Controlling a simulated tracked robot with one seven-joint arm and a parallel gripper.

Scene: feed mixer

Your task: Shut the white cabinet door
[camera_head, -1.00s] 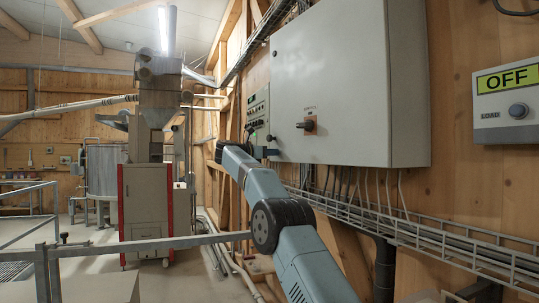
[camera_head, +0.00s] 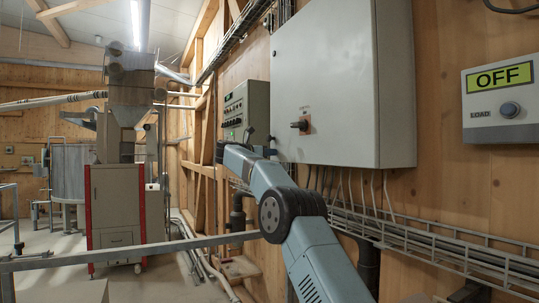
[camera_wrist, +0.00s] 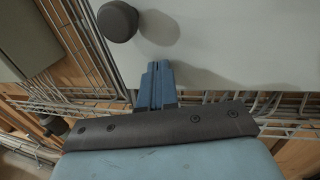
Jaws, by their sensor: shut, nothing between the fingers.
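The white cabinet hangs on the wooden wall at the upper right in the head view, its door (camera_head: 325,70) facing left. A dark rotary handle (camera_head: 300,125) sits low on that door. I see no clear gap at its edges, so I cannot tell whether it is fully shut. In the wrist view the pale door surface (camera_wrist: 230,45) fills the top, with a dark round knob (camera_wrist: 117,20) at upper left. My gripper (camera_wrist: 155,68) is shut and empty, its blue fingers at the door's lower part below the knob. Contact is unclear. The head view mostly hides the fingers.
A wire cable tray (camera_head: 430,245) and cables run below the cabinet. A grey control panel (camera_head: 246,108) is on the wall beyond it. An OFF display box (camera_head: 500,100) is at right. A grey rail (camera_head: 150,247) crosses in front of a red-edged machine (camera_head: 115,205).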

